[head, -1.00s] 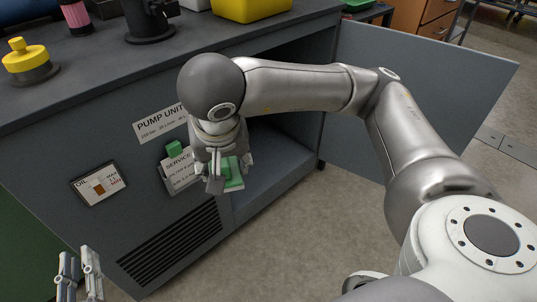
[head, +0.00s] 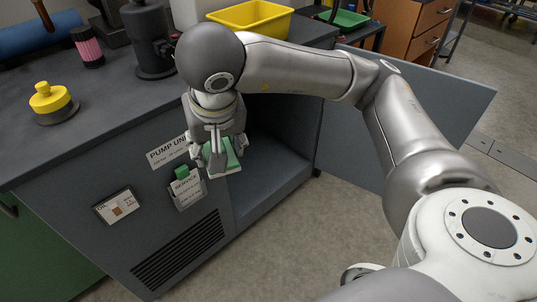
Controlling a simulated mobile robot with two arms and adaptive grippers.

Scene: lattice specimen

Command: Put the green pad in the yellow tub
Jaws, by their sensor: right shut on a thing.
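My right gripper (head: 218,158) points down in front of the grey cabinet's front, by its open compartment. It is shut on the green pad (head: 232,157), which has a pale underside and is partly hidden by the fingers. The yellow tub (head: 245,27) stands on the cabinet top, above and behind the gripper in the picture. Its near left part is hidden by my right arm. The pad is apart from the tub and lower than it. My left gripper is out of view.
On the cabinet top (head: 95,110) stand a yellow-capped part (head: 50,98), a pink and black cylinder (head: 88,47) and a dark pump-like fitting (head: 148,40). A green tray (head: 342,17) is behind at right. The cabinet door (head: 440,100) stands open at right.

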